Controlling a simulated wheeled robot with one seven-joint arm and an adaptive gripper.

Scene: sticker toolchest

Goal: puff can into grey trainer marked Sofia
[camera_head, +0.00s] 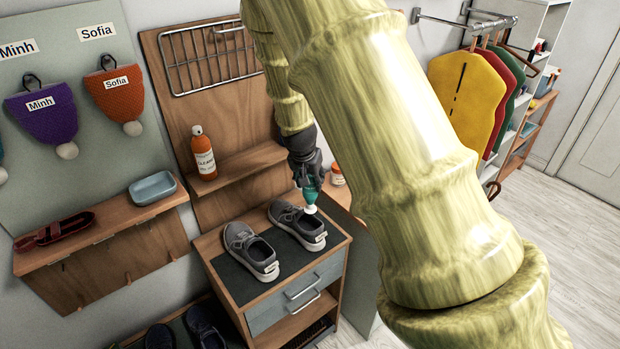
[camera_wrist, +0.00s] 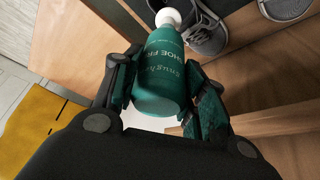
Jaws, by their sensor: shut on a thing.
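My gripper (camera_head: 306,170) is shut on a green can with a white top (camera_head: 311,194). The can also shows between the fingers in the wrist view (camera_wrist: 160,75), with "SHOE FR" lettering and its white end pointing to the shoes. In the head view it is tilted, white end down, over the opening of the right grey trainer (camera_head: 301,222). I cannot tell whether it touches that shoe. The left grey trainer (camera_head: 250,250) sits beside it on the same cabinet top. No Sofia mark on either trainer is readable here.
The cabinet (camera_head: 230,285) has a dark mat and a drawer. An orange spray bottle (camera_head: 203,153) stands on the shelf behind, and an orange-labelled jar (camera_head: 337,175) is right of the gripper. Hats tagged Minh (camera_head: 43,115) and Sofia (camera_head: 114,98) hang left. Coats (camera_head: 466,100) hang right.

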